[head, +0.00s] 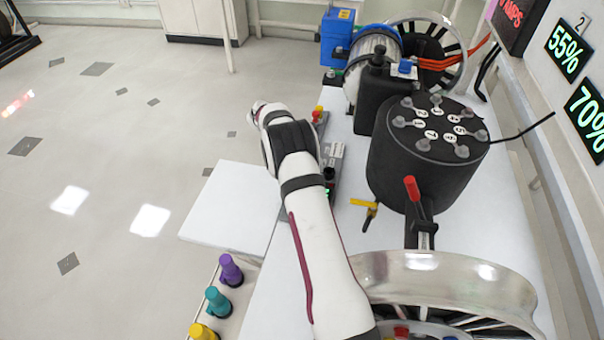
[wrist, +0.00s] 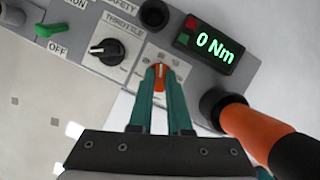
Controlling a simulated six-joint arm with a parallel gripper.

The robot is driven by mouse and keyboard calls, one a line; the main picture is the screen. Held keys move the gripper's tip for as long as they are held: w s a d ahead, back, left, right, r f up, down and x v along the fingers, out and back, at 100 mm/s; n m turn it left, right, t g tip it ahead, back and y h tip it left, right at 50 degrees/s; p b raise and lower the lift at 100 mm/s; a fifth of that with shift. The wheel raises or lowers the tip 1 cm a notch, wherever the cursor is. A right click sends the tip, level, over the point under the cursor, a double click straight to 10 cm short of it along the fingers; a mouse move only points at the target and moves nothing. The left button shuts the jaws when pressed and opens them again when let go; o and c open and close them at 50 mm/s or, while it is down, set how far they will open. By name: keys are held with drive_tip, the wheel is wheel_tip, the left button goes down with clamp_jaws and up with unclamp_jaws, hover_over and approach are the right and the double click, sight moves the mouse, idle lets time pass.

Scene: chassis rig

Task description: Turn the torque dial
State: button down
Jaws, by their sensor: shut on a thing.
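The torque dial (wrist: 160,83) appears as a small orange knob on a pale plate of the grey control panel (wrist: 85,20); its label is hidden. My gripper (wrist: 160,72) has two teal fingers shut on this knob, one on each side, pointing at the panel. A display (wrist: 208,47) right of the dial reads 0 Nm in green. In the head view my white arm reaches over the panel (head: 334,158) and hides my gripper and the dial.
A black throttle knob (wrist: 107,52) sits just left of the dial, and a green switch (wrist: 52,30) is near OFF. An orange and black handle (wrist: 250,130) lies close on the right. A black drum (head: 425,160) stands right of the panel in the head view.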

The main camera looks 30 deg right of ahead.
drive_tip(key=c, duration=0.7)
unclamp_jaws()
drive_tip(key=v, duration=1.6)
drive_tip(key=shift+s+f, duration=0.1)
drive_tip(key=shift+c, duration=1.1)
drive_tip(key=s+d+f+m+t, duration=0.1)
drive_tip(key=m, duration=0.2)
drive_tip(key=d+f+m+t+y, duration=0.1)
drive_tip(key=m, duration=0.2)
drive_tip(key=s+d+f+m+t+y, duration=0.1)
drive_tip(key=d+m, duration=0.1)
drive_tip(key=m, duration=0.1)
drive_tip(key=shift+s+f+m, duration=0.35)
drive_tip(key=shift+m, duration=0.05)
clamp_jaws()
drive_tip(key=d+f+m, duration=0.1)
drive_tip(key=f+m, duration=0.1)
drive_tip(key=f, duration=0.1)
drive_tip(key=d+f+m+t, duration=0.1)
drive_tip(key=f+m, duration=0.2)
drive_tip(key=f, duration=0.1)
drive_tip(key=w+d+f+m+t, duration=0.1)
drive_tip(key=f+m, duration=0.2)
drive_tip(key=shift+d+f+y, duration=0.15)
drive_tip(key=shift+d+y, duration=0.05)
drive_tip(key=shift+y, duration=0.1)
